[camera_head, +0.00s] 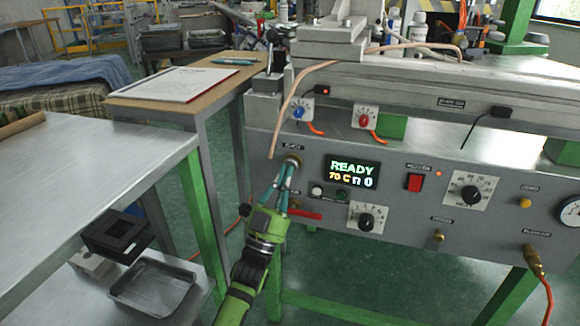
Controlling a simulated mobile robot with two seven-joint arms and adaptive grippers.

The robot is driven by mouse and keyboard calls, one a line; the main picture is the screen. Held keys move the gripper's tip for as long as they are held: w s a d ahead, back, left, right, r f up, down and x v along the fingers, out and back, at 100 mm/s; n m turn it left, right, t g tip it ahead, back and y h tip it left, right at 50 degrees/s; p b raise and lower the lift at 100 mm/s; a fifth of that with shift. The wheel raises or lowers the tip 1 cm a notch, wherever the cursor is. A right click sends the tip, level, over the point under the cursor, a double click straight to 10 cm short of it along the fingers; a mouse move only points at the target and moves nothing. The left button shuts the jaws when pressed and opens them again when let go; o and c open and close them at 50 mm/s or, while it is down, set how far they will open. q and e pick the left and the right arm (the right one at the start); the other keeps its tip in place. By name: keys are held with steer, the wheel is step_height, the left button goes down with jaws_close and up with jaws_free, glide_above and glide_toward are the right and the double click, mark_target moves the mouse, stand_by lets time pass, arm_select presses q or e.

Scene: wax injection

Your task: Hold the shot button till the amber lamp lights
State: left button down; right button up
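The grey machine panel (400,215) stands at right. The shot button (293,160) is at its upper left, under a small label, and is partly hidden by my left gripper (287,168). The gripper's teal fingers converge to closed tips at the button; they seem to touch it, but I cannot tell if it is pressed in. The display (351,174) reads "READY" with smaller figures below. A yellow-amber lamp (526,203) is at the right of the panel; I cannot tell if it is lit. My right gripper is not in view.
A metal bench (80,180) stands at left, with a metal tray (152,288) below.

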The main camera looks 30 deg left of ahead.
arm_select(q)
steer(key=shift+w+a, duration=0.1)
steer(key=shift+w, duration=0.3)
stand_by(0.3)
steer(key=shift+s, duration=0.1)
stand_by(2.4)
steer(key=shift+s+d+p, duration=0.2)
steer(key=shift+s+p, duration=0.15)
steer(key=shift+s, duration=0.45)
steer(key=s+p, duration=0.1)
steer(key=s, duration=0.1)
steer(key=s+d+p, duration=0.1)
steer(key=s, duration=0.1)
steer(key=shift+s+d, duration=0.15)
steer(key=shift+s, duration=0.25)
